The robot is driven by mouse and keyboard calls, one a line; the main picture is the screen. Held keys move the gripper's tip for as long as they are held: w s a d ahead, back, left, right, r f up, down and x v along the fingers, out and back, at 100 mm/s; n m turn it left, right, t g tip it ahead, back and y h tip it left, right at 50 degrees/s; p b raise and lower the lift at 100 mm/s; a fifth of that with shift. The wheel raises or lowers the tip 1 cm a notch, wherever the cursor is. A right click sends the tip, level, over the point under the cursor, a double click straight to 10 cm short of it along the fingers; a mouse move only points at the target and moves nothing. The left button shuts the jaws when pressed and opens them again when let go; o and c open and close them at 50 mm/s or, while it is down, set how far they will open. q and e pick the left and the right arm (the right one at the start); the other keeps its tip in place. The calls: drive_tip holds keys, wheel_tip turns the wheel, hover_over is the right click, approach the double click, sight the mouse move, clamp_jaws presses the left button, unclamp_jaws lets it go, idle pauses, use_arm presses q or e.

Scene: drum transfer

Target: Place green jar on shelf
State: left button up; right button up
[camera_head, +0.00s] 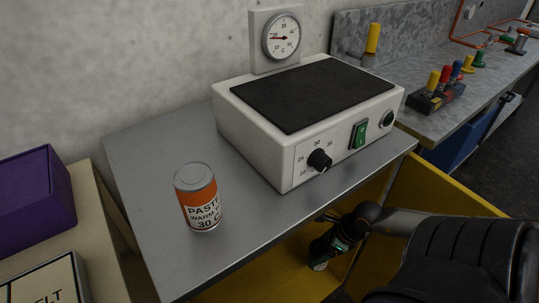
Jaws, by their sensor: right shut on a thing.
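My right gripper (325,248) comes in from the lower right, below the front edge of the grey metal table and in front of a yellow surface. It is shut on a small, mostly hidden thing, with a pale end and a hint of green showing at the fingers; I cannot tell for sure that it is the green jar. No other green jar shows clearly. A can with an orange and white label (199,199), reading PASTE WARM TO 30 C, stands upright on the table. No shelf can be made out for certain. My left gripper is out of view.
A white hot plate (251,139) with a dark top, knob and green switch stands on the grey table (150,167), a dial gauge (282,39) behind it. A purple box (35,195) is at left. Coloured knobs (437,88) line the right bench. The table's front left is clear.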

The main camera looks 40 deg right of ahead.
drive_tip(key=shift+w+a+f+b, duration=0.55)
drive_tip(key=shift+w+a, duration=0.45)
drive_tip(key=shift+w, duration=1.25)
drive_tip(key=shift+w+a+f+b, duration=0.55)
drive_tip(key=shift+w+a, duration=0.5)
drive_tip(key=shift+w, duration=1.15)
drive_tip(key=shift+w+a+f+b, duration=0.4)
drive_tip(key=shift+w+a+f, duration=0.45)
drive_tip(key=shift+w, duration=1.4)
drive_tip(key=shift+a+r, duration=0.15)
drive_tip(key=shift+r, duration=0.1)
drive_tip(key=shift+f, duration=0.1)
